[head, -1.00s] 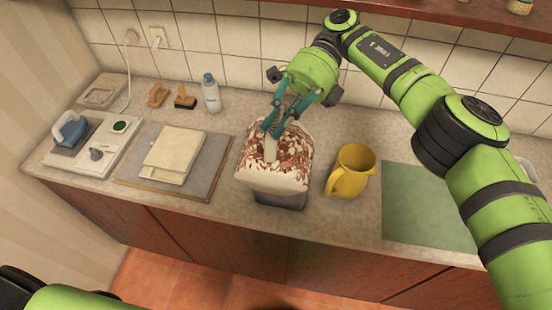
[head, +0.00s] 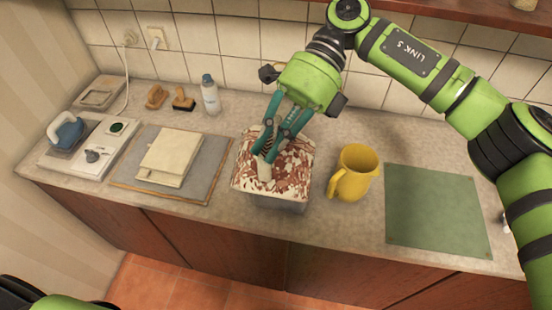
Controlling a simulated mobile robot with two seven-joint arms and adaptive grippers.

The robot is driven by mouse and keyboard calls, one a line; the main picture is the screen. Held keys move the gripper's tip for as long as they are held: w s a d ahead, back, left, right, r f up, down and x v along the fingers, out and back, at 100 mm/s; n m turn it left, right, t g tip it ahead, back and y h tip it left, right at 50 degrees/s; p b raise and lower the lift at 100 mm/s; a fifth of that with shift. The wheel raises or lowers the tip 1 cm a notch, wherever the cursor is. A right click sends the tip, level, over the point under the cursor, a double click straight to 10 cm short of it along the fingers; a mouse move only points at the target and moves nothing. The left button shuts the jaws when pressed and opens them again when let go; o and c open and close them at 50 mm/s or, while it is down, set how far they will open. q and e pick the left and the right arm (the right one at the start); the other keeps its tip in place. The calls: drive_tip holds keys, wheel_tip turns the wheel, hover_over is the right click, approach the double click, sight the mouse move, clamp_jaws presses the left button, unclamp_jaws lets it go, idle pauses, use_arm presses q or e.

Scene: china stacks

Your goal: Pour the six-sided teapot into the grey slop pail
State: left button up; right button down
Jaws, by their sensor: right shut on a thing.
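The six-sided teapot (head: 289,177), white with a red-brown pattern, is in the middle of the head view. My right gripper (head: 262,154) is shut on a pale part of it, which looks like its handle. The grey slop pail (head: 278,204) shows as a grey strip below the teapot, at the counter's front. The teapot hides most of the pail, including its opening. I cannot tell how far the teapot is tilted or whether anything flows from it. My left gripper is out of view.
A yellow jug (head: 354,172) stands close on the right, with a green mat (head: 435,210) beyond it. A cream folded stack (head: 170,157) lies on a grey board at left.

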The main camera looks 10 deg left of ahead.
drive_tip(key=s+f+n+t+b, duration=0.1)
drive_tip(key=s+f+t+b, duration=0.3)
drive_tip(key=b, duration=0.7)
wheel_tip(320, 180, down, 2)
drive_tip(key=shift+s+f+t+h, duration=0.15)
drive_tip(key=shift+s+t+h, duration=0.2)
drive_tip(key=shift+s, duration=0.7)
drive_tip(key=shift+a, duration=0.1)
drive_tip(key=s+f+n+t+b, duration=0.1)
drive_tip(key=s+f+t+b, duration=0.2)
drive_tip(key=b, duration=0.9)
wheel_tip(320, 180, down, 2)
drive_tip(key=shift+s+f+t, duration=0.15)
drive_tip(key=shift+f+t, duration=0.1)
drive_tip(key=shift+t, duration=0.8)
